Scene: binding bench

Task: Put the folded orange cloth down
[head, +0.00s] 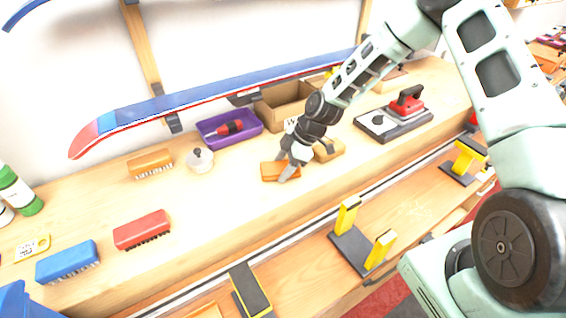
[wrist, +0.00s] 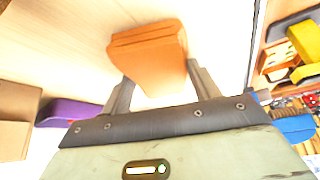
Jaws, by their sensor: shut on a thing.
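The folded orange cloth (wrist: 150,55) is between the fingers of my gripper (wrist: 158,90) in the wrist view. In the head view the cloth (head: 270,172) shows at the fingertips of my gripper (head: 284,170), low over the middle of the wooden bench (head: 215,205). My gripper is shut on the cloth. I cannot tell whether the cloth touches the bench top.
A purple tray (head: 243,132) holding a red-and-black tool and an open cardboard box (head: 275,112) stand behind. A red-handled iron (head: 405,105) is at right. Red (head: 141,230), blue (head: 67,262) and orange (head: 150,162) brushes lie left. Bench left of the cloth is clear.

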